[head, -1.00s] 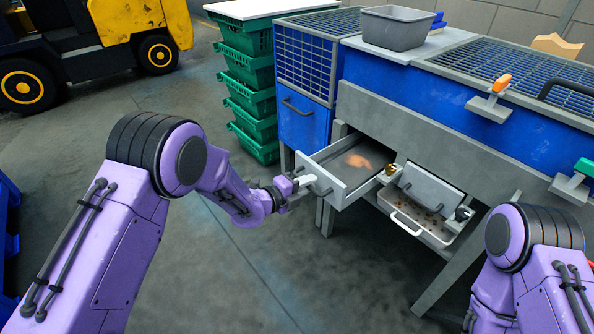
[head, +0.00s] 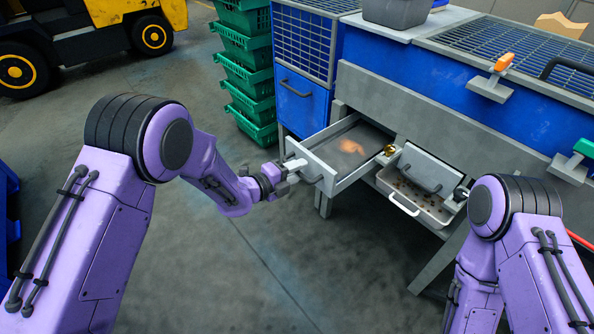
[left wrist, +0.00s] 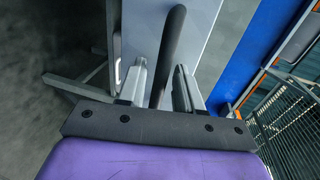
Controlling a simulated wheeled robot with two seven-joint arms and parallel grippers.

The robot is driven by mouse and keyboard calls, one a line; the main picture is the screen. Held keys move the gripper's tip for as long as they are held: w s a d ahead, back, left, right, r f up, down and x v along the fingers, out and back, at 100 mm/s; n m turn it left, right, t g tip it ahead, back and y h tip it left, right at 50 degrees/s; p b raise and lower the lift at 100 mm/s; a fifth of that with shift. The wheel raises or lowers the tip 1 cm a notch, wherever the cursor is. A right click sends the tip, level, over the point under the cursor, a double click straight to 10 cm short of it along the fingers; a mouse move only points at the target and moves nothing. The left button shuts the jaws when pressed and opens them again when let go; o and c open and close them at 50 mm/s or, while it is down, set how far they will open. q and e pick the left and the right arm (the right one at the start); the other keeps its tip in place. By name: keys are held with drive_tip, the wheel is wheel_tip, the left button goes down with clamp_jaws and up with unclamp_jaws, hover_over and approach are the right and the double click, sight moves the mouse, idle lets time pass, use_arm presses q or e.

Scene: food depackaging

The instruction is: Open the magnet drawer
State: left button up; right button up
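The magnet drawer (head: 312,167) is a grey metal drawer, pulled well out from the front of the grey and blue machine. Its floor is grey with an orange-pink patch near the back. My left gripper (head: 296,170) is at the drawer's front, at its handle.
Green crates (head: 247,85) are stacked left of the machine. A yellow vehicle (head: 105,12) stands at the back left. The floor before the drawer is clear.

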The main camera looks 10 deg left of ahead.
use_arm(q)
drive_tip(key=v, duration=1)
drive_tip(key=shift+s+a, duration=0.15)
drive_tip(key=shift+s, duration=0.05)
